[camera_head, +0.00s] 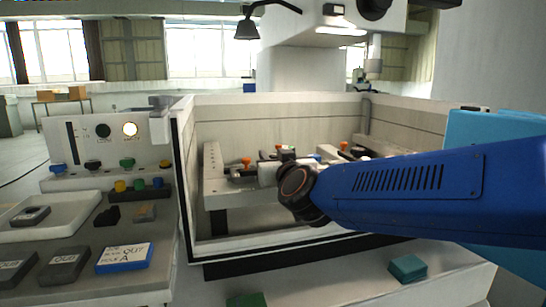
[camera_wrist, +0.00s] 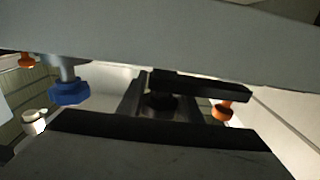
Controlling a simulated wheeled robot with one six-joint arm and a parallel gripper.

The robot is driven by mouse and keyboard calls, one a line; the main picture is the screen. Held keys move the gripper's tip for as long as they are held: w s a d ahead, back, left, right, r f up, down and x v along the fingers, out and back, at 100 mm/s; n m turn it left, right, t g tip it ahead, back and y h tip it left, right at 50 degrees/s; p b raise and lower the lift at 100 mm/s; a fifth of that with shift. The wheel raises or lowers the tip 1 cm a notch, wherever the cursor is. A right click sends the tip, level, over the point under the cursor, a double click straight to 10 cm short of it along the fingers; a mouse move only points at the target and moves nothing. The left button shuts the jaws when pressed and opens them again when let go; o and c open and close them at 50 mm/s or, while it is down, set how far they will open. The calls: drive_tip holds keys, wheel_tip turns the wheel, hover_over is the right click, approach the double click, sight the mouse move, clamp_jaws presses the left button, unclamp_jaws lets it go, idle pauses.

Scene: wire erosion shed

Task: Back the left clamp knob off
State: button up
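Inside the machine tank in the head view, an orange clamp knob (camera_head: 246,163) stands upright on the left part of the pale work frame (camera_head: 214,172). The wrist view shows an orange knob (camera_wrist: 222,110) at the right below a dark clamp bar (camera_wrist: 200,88), and another orange knob (camera_wrist: 26,60) at the far left. I cannot match these to the head view with certainty.
Further orange knobs (camera_head: 343,146) stand deeper in the tank. A blue knob (camera_wrist: 70,92) hangs on a grey stem in the wrist view. The tank wall (camera_head: 184,170) rises close to the left of the frame. A control panel (camera_head: 105,140) stands outside it, left.

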drive_tip(key=shift+r+n+y, duration=0.15)
drive_tip(key=shift+n+y, duration=0.15)
drive_tip(key=shift+y, duration=0.2)
drive_tip(key=shift+s+a+r+n+g+y, duration=0.1)
drive_tip(key=shift+a+n+g+y, duration=0.15)
drive_tip(key=shift+n+g+y, duration=0.6)
drive_tip(key=shift+s+a+r+n+g+y, duration=0.1)
drive_tip(key=shift+a+n+g+y, duration=0.15)
drive_tip(key=shift+n+y, duration=0.6)
drive_tip(key=shift+s+a+n+g+y, duration=0.1)
drive_tip(key=shift+n+g+y, duration=0.2)
drive_tip(key=shift+y, duration=0.35)
drive_tip(key=shift+s+a+n+g+y, duration=0.1)
drive_tip(key=shift+n+g+y, duration=0.1)
drive_tip(key=shift+g+y, duration=0.35)
drive_tip(key=shift+a+f, duration=0.1)
drive_tip(key=shift+f, duration=0.15)
drive_tip(key=o, duration=1)
drive_tip(key=shift+f, duration=0.1)
drive_tip(key=shift+o, duration=0.2)
drive_tip(key=shift+s, duration=0.15)
drive_tip(key=v, duration=1.7)
drive_tip(key=shift+d, duration=0.45)
